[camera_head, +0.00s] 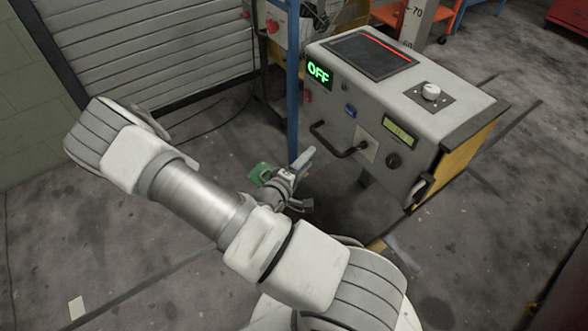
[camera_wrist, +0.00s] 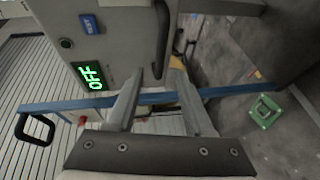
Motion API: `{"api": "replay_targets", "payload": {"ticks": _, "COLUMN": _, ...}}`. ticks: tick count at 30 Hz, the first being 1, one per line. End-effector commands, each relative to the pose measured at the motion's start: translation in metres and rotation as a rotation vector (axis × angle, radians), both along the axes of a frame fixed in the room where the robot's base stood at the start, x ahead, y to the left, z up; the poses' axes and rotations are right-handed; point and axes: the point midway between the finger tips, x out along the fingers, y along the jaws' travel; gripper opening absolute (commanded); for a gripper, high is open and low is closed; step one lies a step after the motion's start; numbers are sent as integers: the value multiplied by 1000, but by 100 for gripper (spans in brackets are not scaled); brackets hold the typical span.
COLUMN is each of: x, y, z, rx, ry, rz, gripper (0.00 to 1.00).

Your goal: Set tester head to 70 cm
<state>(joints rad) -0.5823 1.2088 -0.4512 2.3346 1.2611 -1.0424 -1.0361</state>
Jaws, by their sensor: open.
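A grey box-shaped unit (camera_head: 350,110), which looks like the tester head, stands at the upper right, with a dark screen on top and a green OFF display (camera_head: 319,72). A black bar handle (camera_head: 335,142) sticks out of its front. A scale post (camera_head: 418,22) behind it shows 70 and part of a lower mark; I see no pointer on it. My gripper (camera_head: 312,180) is open, low in front of the unit, below and left of the handle. In the wrist view the open fingers (camera_wrist: 158,78) point towards a dark bar (camera_wrist: 163,35), apparently that handle; contact cannot be told.
A blue post (camera_head: 293,85) stands left of the unit, close behind my gripper. A green-framed item (camera_head: 260,173) lies near the post. A white knob (camera_head: 430,91) sits on top of the unit. A shutter door (camera_head: 150,50) is behind. The floor at left is mostly clear.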

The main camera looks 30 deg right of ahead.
Motion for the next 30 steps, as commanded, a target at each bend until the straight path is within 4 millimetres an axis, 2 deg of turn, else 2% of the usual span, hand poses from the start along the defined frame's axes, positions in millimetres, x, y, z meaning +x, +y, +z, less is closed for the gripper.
{"api": "replay_targets", "payload": {"ticks": 3, "x": -12, "y": 25, "z": 7, "rx": 2, "ry": 2, "rz": 5, "gripper": 52}}
{"api": "replay_targets", "payload": {"ticks": 10, "x": -28, "y": 54, "z": 12, "rx": 1, "ry": 2, "rz": 2, "gripper": 52}}
{"api": "replay_targets", "payload": {"ticks": 16, "x": -32, "y": 60, "z": 12, "rx": -1, "ry": 2, "rz": 0, "gripper": 52}}
{"api": "replay_targets", "payload": {"ticks": 30, "x": -32, "y": 60, "z": 12, "rx": 2, "ry": 1, "rz": -1, "gripper": 52}}
